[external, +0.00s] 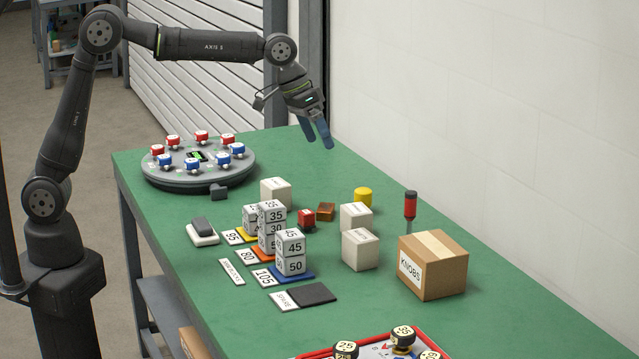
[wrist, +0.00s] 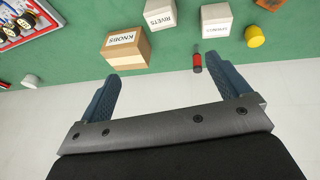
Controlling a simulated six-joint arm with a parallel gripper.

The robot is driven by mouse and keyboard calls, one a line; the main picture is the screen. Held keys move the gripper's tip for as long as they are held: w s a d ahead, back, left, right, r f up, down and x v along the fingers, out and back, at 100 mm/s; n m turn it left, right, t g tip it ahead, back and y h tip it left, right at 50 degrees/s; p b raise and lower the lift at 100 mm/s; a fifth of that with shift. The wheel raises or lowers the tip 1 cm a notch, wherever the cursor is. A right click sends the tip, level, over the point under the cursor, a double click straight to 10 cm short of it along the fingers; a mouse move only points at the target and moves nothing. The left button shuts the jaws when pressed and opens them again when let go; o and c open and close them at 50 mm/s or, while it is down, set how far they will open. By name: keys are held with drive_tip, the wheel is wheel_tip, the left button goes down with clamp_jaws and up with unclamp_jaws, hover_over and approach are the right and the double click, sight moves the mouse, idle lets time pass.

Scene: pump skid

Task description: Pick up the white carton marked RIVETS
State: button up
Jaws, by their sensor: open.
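The white carton marked RIVETS (wrist: 160,14) is at the top of the wrist view, partly cut off by the frame edge. By its place beside the KNOBS box, it is the nearer white carton (external: 360,250) in the external view, upright on the green table; its lettering is too small to read there. My gripper (external: 318,138) is open and empty, high above the far part of the table, well apart from the carton. Its two blue fingers also show in the wrist view (wrist: 165,72), spread apart with nothing between them.
A cardboard KNOBS box (external: 432,265) stands just right of the carton. Another white carton (external: 356,217) stands behind it, with a red-handled tool (external: 410,208) and a yellow cylinder (external: 363,197) nearby. Stacked numbered blocks (external: 290,252) stand to its left.

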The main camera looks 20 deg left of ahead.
drive_tip(key=t+y, duration=0.1)
drive_tip(key=t, duration=0.1)
approach(357, 236)
drive_tip(key=shift+n, duration=0.4)
drive_tip(key=x, duration=0.7)
drive_tip(key=shift+d+f, duration=0.1)
drive_tip(key=shift+f, duration=0.15)
drive_tip(key=shift+x, duration=2.85)
drive_tip(key=c, duration=1.2)
